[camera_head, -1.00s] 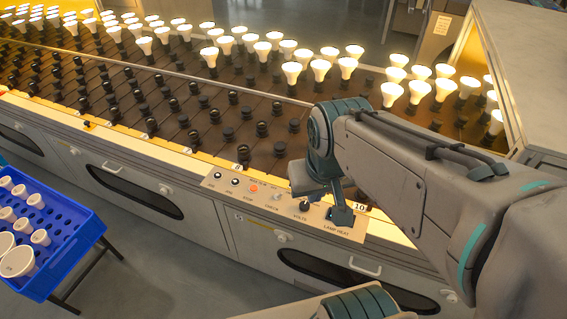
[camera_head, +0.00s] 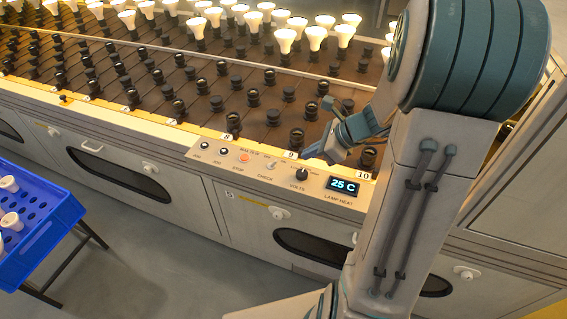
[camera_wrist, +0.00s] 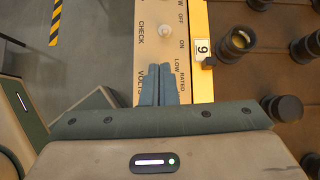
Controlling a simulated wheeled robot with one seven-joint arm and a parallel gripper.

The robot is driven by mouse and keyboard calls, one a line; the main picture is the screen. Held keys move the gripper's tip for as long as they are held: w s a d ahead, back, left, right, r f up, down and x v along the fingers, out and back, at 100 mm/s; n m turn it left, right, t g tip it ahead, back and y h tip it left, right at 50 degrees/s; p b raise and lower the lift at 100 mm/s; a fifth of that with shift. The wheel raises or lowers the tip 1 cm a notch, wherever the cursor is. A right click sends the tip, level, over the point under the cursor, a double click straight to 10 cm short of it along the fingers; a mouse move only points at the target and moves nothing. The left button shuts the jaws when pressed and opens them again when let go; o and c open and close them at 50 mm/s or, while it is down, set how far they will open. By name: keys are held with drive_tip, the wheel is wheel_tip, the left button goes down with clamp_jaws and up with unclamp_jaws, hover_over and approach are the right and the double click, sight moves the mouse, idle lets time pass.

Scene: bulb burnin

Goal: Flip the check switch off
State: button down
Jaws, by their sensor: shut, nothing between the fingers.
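The check switch (camera_head: 270,165) is a small pale toggle on the beige control panel (camera_head: 222,172), above the word CHECK. In the wrist view the check switch (camera_wrist: 165,31) shows as a whitish round tip between CHECK and the OFF and ON marks; which way it leans is hard to tell. My gripper (camera_head: 308,153) is shut and empty, to the right of the switch and apart from it. In the wrist view my gripper (camera_wrist: 158,80) has its blue fingers together over the panel near VOLTS, short of the switch.
A black volts knob (camera_head: 302,174) and a display (camera_head: 343,186) reading 25 C are on the panel's right. Rows of sockets, some with lit bulbs (camera_head: 285,39), lie behind. A blue crate (camera_head: 40,215) stands at left.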

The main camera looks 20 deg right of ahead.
sight(274, 163)
drive_tip(key=shift+w+d+f+m, duration=0.25)
drive_tip(key=shift+d+m, duration=0.05)
drive_tip(key=shift+m, duration=0.1)
drive_tip(key=b+x, duration=0.2)
drive_tip(key=x, duration=0.8)
drive_tip(key=shift+a, duration=0.1)
drive_tip(key=shift+r+p, duration=0.3)
drive_tip(key=shift+p, duration=0.25)
drive_tip(key=shift+f, duration=0.1)
